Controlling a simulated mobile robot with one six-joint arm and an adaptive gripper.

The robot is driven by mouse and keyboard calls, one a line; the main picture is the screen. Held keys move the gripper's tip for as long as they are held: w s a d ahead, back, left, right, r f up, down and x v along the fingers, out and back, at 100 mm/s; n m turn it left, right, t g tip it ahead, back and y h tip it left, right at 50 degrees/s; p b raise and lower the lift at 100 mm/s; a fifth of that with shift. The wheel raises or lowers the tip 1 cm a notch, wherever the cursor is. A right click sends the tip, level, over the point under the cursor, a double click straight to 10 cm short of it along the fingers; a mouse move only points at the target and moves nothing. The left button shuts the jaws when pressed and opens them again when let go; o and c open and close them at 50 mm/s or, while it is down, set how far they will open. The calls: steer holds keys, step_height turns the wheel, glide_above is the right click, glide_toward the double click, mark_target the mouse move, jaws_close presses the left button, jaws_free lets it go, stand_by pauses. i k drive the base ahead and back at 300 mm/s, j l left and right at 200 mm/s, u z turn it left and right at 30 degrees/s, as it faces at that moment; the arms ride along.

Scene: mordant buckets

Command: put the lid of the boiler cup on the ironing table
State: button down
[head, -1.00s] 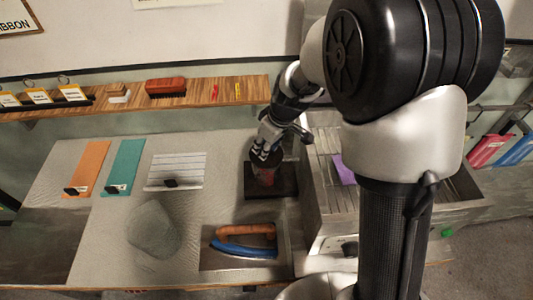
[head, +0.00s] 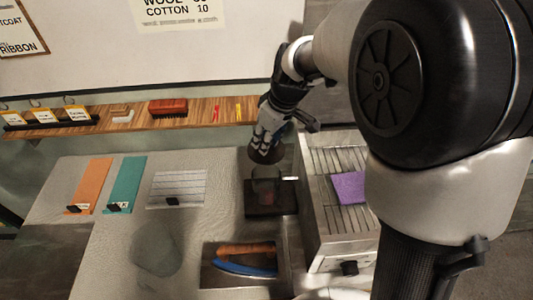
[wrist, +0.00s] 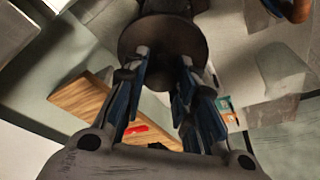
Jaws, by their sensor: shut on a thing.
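My gripper (head: 264,140) is shut on the dark round lid (head: 272,157) and holds it in the air above the boiler cup. In the wrist view the lid (wrist: 160,40) is a dark brown disc between the fingertips (wrist: 160,72). A clear gap lies between the lid and the cup. The ironing table (head: 112,245) is the pale grey surface under the cup, stretching to the left.
An iron with a blue body (head: 240,266) lies in front of the cup. Orange (head: 92,183) and teal (head: 126,182) strips and a striped cloth (head: 178,186) lie at left. A wooden shelf (head: 195,115) runs behind. A slatted unit (head: 325,200) with a purple piece (head: 349,187) stands right.

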mark_target(101, 260)
steer(key=j+u, duration=0.2)
steer(key=u, duration=1.4)
steer(key=i+j, duration=0.25)
steer(key=j, duration=0.15)
steer(key=i+j+u, duration=0.1)
steer(key=j, duration=0.3)
steer(key=i+j, duration=0.35)
